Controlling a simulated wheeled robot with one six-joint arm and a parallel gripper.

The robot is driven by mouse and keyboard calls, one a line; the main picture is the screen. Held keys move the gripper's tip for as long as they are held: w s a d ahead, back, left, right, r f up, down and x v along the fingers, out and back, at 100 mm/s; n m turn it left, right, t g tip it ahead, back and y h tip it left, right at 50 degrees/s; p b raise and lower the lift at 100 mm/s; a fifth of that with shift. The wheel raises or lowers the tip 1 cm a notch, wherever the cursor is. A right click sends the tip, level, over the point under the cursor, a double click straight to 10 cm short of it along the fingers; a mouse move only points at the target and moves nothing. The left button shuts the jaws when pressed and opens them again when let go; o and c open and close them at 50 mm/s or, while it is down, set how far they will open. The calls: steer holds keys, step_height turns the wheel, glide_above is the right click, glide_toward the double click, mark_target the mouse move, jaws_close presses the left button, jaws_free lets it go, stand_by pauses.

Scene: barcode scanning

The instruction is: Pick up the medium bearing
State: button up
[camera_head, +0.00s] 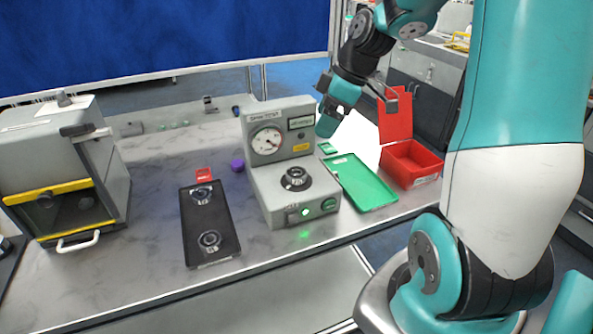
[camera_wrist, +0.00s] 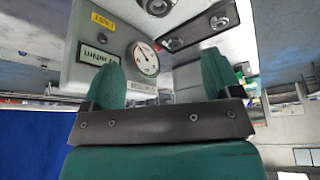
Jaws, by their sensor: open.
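Three bearings show in the head view. One bearing (camera_head: 201,195) lies toward the back of the black tray (camera_head: 225,225), and another bearing (camera_head: 210,240) lies toward its front. A third bearing (camera_head: 296,178) sits on the grey test machine (camera_head: 262,180). I cannot tell for sure which is the medium one. The wrist view shows the machine's bearing (camera_wrist: 157,6) at the top edge and the tray's two bearings beyond. My gripper (camera_wrist: 161,78) is open and empty, its teal fingers apart. In the head view it is beside and behind the machine's dial housing, apart from all bearings.
A green tray (camera_head: 362,183) lies empty right of the machine. A red box (camera_head: 412,165) with its lid raised stands farther right. A grey cabinet (camera_head: 65,165) with a yellow-edged door stands at the left. A small purple object (camera_head: 237,165) lies behind the black tray.

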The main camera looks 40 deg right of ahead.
steer(key=p, duration=0.2)
glide_above(295, 174)
steer(key=s+d, duration=0.2)
steer(key=f, duration=0.9)
steer(key=shift+s+a+f, duration=0.1)
steer(key=shift+a+f, duration=0.1)
steer(key=shift+f, duration=0.05)
steer(key=shift+p+x, duration=0.7)
steer(key=shift+x, duration=1.95)
steer(key=shift+d, duration=0.2)
steer(key=c, duration=1.1)
steer(key=shift+r, duration=0.1)
